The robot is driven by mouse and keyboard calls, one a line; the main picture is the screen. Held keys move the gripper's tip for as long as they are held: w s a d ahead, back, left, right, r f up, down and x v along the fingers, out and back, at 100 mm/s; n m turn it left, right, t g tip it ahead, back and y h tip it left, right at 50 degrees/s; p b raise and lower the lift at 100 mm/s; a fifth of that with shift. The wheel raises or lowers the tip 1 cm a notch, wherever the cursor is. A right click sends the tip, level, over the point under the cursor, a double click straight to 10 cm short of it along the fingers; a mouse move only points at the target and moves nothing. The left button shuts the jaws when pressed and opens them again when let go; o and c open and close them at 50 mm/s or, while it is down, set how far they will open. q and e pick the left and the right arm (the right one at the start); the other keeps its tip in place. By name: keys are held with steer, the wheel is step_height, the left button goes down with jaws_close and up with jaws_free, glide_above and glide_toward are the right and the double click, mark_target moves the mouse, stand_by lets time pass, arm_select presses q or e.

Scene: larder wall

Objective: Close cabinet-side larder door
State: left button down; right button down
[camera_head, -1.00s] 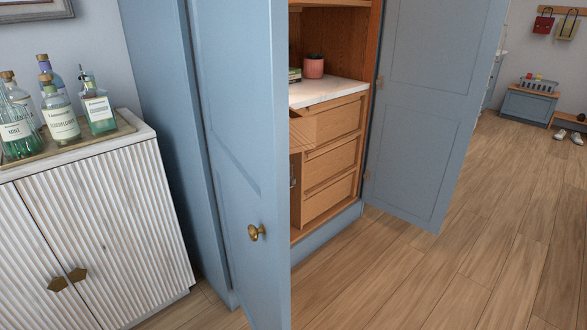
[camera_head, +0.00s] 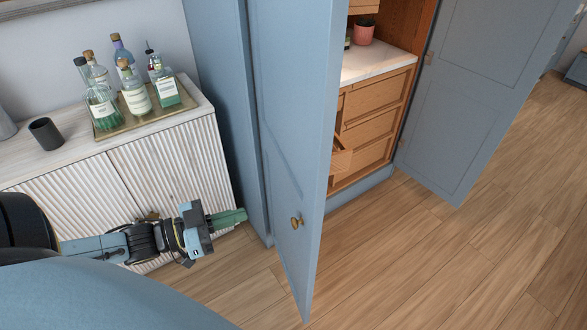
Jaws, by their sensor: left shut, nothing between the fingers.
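The cabinet-side larder door (camera_head: 290,130) is a tall blue panel standing open, seen at a steep angle, with a round brass knob (camera_head: 297,222) on its left-hand face. My left gripper (camera_head: 240,216) is shut and empty. It reaches in front of the white fluted cabinet (camera_head: 182,167), with its green fingertips pointing right toward the door. In the picture the tips are left of the knob and appear apart from the door. The larder's other door (camera_head: 475,100) also stands open on the right. My right gripper is out of view.
Bottles (camera_head: 135,92) stand on a brass tray (camera_head: 125,128) on the fluted cabinet, beside a dark cup (camera_head: 45,134). Inside the larder are wooden drawers (camera_head: 375,125), one partly out, and a pink pot (camera_head: 364,32). The wooden floor (camera_head: 420,265) is clear at front right.

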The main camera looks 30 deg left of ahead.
arm_select(q)
step_height(320, 180, up, 3)
steer(key=h, duration=0.1)
glide_toward(307, 190)
steer(key=shift+m, duration=0.3)
steer(key=x, duration=0.7)
steer(key=shift+s+r, duration=0.1)
steer(key=shift+r, duration=0.05)
